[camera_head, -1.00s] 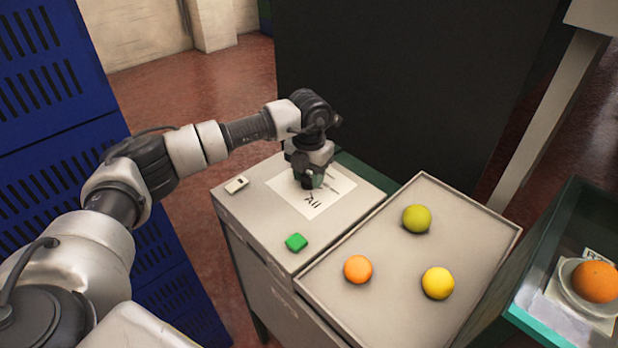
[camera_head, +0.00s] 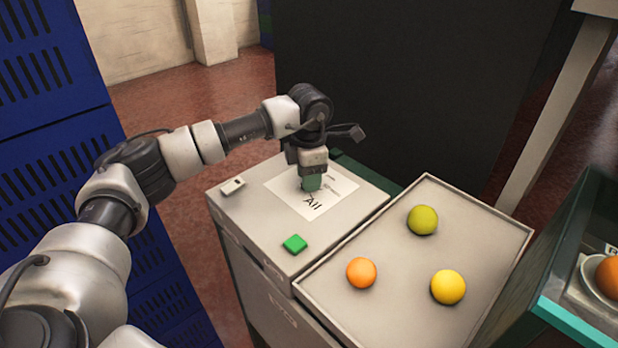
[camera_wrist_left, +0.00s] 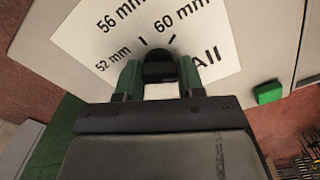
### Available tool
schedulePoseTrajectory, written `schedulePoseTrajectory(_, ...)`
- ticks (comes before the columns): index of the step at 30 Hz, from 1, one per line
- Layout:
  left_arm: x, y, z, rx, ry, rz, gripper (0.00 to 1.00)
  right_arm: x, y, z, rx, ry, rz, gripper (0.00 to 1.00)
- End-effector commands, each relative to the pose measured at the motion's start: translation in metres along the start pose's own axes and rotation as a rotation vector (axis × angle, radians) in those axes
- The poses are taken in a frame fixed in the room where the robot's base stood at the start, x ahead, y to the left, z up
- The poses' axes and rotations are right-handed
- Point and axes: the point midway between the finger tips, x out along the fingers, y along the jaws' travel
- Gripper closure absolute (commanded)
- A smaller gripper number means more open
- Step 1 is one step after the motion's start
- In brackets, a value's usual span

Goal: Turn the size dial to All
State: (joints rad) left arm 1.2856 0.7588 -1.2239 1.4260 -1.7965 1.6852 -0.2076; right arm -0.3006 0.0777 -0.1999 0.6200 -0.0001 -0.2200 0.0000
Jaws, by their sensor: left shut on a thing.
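The size dial is a dark round knob (camera_wrist_left: 158,64) on a white label sheet (camera_head: 337,190) on top of the grey cabinet. In the left wrist view the sheet (camera_wrist_left: 85,35) reads 52 mm, 56 mm, 60 mm and All, with All at the right. My left gripper (camera_head: 311,185) points down over the sheet. In the left wrist view its green fingers (camera_wrist_left: 158,76) are shut on the dial, one on each side. In the head view the gripper hides the dial. I cannot tell which mark the dial points to. My right gripper is not in view.
A green button (camera_head: 295,244) and a small white switch (camera_head: 232,186) sit on the cabinet top. A grey tray (camera_head: 398,262) to the right holds a green, an orange and a yellow fruit. A teal-edged bin (camera_head: 570,322) stands at the far right.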

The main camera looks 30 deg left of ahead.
Motion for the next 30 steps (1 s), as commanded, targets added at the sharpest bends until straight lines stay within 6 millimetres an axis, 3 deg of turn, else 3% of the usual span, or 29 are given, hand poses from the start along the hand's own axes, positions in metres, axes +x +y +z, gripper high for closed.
schedulePoseTrajectory(19,-0.0023,0.0009,0.0003,0.05,-0.004,0.003,0.85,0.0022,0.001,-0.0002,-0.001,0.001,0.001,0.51)
schedulePoseTrajectory(20,-0.0024,0.0009,0.0003,0.05,-0.004,0.003,0.57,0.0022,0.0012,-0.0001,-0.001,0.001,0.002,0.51)
schedulePoseTrajectory(24,-0.0017,0.0007,0.0002,0.049,-0.003,0.003,0.36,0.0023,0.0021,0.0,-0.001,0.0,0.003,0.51)
schedulePoseTrajectory(30,-0.0009,0.0004,0.0001,0.048,-0.002,0.001,0.36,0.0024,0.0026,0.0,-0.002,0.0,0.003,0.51)
